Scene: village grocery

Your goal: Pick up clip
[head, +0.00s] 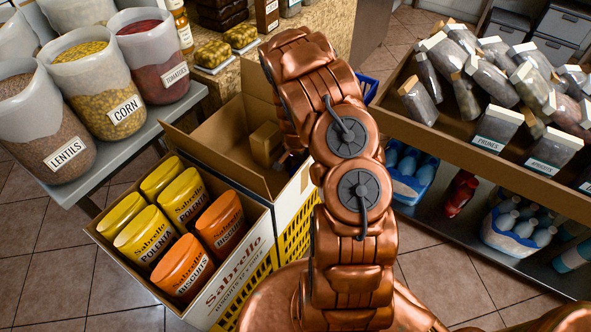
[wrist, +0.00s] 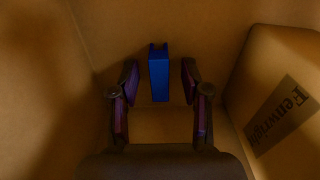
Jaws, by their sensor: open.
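A small blue clip (wrist: 158,76) stands upright on the cardboard floor inside a box, seen in the wrist view. My gripper (wrist: 158,78) is open, with one finger on each side of the clip and a gap visible on both sides. The wrist view does not clearly show how far the fingertips are above the box floor.
A brown package labelled Fenwright (wrist: 275,95) lies at the right inside the box, close to my gripper. In the head view a carton of Sabrello bags (head: 240,267) stands in front, bins of lentils and corn (head: 95,88) at left, and a shelf of bagged goods (head: 480,125) at right.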

